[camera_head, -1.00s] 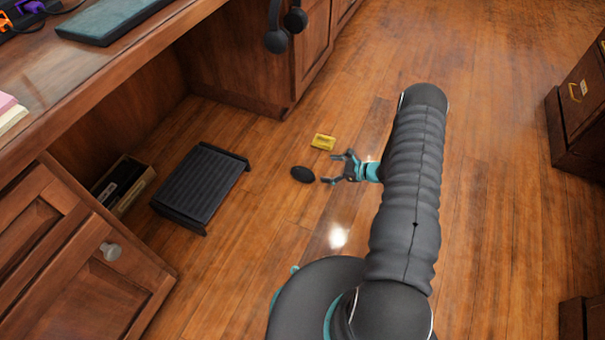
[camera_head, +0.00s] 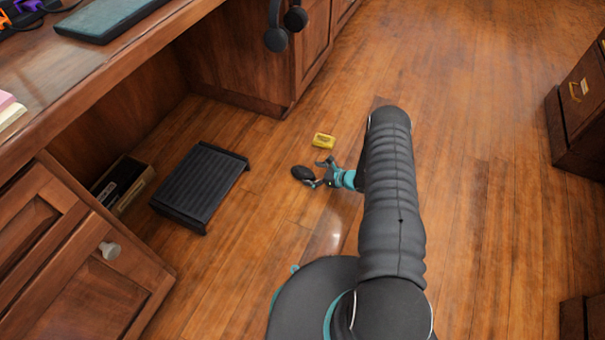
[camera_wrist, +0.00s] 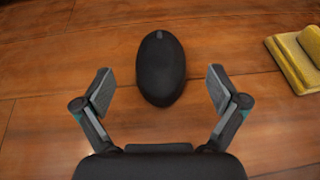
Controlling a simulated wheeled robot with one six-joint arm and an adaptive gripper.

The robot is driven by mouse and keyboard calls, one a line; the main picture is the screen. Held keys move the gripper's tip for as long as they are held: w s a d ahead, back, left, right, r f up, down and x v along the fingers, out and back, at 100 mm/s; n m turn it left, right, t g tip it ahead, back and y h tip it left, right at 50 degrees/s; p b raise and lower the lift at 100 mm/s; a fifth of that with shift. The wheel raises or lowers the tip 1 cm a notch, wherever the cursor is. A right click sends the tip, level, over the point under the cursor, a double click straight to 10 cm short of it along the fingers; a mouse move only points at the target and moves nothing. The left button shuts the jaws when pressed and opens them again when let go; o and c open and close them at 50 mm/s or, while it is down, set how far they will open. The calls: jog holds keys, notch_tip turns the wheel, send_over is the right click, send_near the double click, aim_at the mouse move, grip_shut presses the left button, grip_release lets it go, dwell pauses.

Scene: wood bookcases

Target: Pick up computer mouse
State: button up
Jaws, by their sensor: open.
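The computer mouse (camera_head: 303,173) is a black oval lying on the wooden floor. In the wrist view the mouse (camera_wrist: 160,69) is upper centre, its long side pointing away from me. My gripper (camera_head: 321,173) is just right of the mouse in the head view. In the wrist view my gripper (camera_wrist: 160,92) is open, with one finger on each side of the mouse's near part. Gaps show between both fingers and the mouse, and nothing is held.
A yellow object (camera_head: 323,141) lies on the floor close behind my gripper; it also shows at right in the wrist view (camera_wrist: 297,58). A black footrest (camera_head: 200,184) stands to the left. The desk (camera_head: 75,78) overhangs at left. Open floor (camera_head: 470,150) lies to the right.

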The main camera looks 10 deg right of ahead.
aim_at(309, 173)
jog(key=x, duration=0.5)
jog(key=shift+s+d+f, duration=0.1)
jog(key=shift+f, duration=0.1)
jog(key=shift+c, duration=0.3)
jog(key=c, duration=1.2)
